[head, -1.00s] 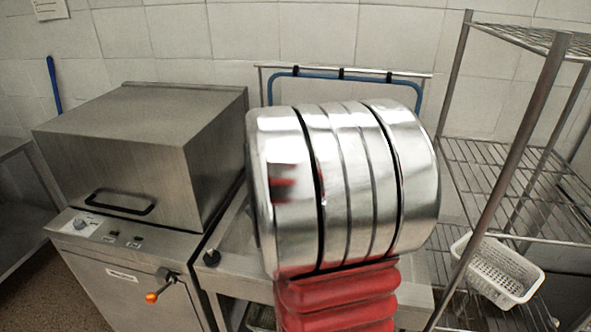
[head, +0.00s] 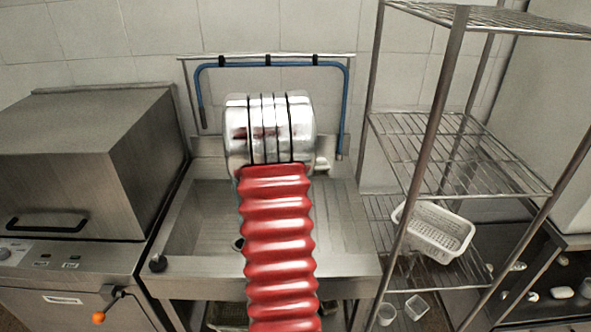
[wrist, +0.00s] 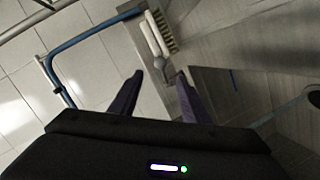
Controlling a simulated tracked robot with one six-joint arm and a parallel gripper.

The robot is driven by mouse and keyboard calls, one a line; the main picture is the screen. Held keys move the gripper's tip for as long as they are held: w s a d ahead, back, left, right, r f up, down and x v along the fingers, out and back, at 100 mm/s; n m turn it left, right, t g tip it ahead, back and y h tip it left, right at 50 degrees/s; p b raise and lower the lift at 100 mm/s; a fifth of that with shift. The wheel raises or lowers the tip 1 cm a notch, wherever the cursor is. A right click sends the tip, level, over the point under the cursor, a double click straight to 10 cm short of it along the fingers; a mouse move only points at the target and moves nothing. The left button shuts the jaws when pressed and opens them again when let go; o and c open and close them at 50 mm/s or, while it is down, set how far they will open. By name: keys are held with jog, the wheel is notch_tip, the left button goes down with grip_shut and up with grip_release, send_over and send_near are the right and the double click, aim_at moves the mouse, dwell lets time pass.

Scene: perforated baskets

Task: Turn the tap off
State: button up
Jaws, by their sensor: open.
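The sink (head: 200,215) is a steel basin with a ridged drainer in the head view. My red and chrome arm covers its middle, and my gripper is hidden behind it there. In the wrist view my gripper (wrist: 159,74) is open, with two dark purple fingers apart and nothing between them. Just beyond the fingertips is a small grey rounded piece (wrist: 161,64), which may be the tap; I cannot tell for sure or whether it is on. In the head view a small pale piece (head: 322,165) shows beside my arm at the sink's back.
A blue hose (head: 344,105) hangs from a rail behind the sink and shows in the wrist view (wrist: 80,38). A white brush (wrist: 153,35) lies near the fingers. A steel dishwasher (head: 85,165) stands left; a wire rack (head: 450,150) with a white basket (head: 435,230) stands right.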

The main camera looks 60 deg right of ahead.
jog(key=x, duration=1.3)
jog(key=shift+w+d+f, duration=0.15)
jog(key=shift+d, duration=0.2)
jog(key=shift+c, duration=0.6)
grip_shut()
